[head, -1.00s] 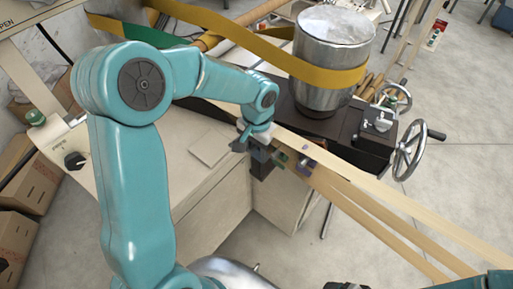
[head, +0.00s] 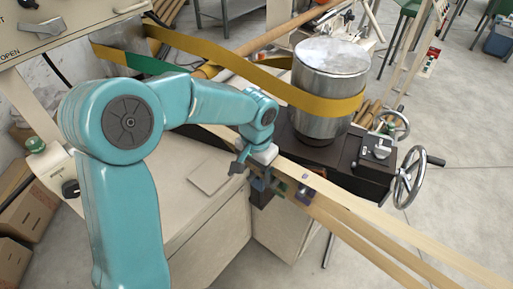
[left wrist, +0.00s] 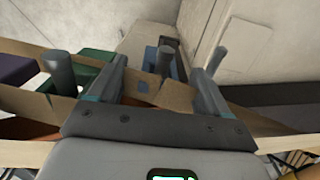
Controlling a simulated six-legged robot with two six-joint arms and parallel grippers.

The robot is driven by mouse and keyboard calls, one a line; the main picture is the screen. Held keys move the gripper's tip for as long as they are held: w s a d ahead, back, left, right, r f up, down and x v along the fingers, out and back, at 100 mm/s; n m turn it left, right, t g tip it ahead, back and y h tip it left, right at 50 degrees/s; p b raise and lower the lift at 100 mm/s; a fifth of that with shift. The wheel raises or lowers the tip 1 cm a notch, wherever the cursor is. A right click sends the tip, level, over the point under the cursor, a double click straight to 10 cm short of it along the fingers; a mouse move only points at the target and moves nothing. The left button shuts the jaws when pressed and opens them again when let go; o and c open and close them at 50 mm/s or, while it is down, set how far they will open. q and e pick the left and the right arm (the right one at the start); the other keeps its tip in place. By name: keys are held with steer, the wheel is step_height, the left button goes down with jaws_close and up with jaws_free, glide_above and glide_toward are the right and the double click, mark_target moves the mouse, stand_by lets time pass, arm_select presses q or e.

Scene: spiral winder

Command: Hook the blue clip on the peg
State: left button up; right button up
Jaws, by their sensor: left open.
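My left gripper (head: 250,172) is open at the wooden rail (head: 370,213). Its two fingers show in the left wrist view (left wrist: 160,85), spread apart. The blue clip (head: 262,184) is at the rail, just beside and partly under the gripper. In the left wrist view the blue clip (left wrist: 152,60) is between the fingers and beyond them, around or behind a grey peg (left wrist: 166,60). I cannot tell whether it hangs on that peg. The fingers do not grip it. My right gripper is not in view.
A green clip (head: 281,186) and a purple clip (head: 303,197) are on the rail, right of the blue one. A metal cylinder (head: 327,85) with a yellow band and a handwheel (head: 409,178) stand behind. A pale bench top (head: 185,155) is left of the rail.

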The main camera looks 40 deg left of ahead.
arm_select(q)
step_height(320, 180, up, 13)
steer(key=shift+s, duration=0.1)
stand_by(0.3)
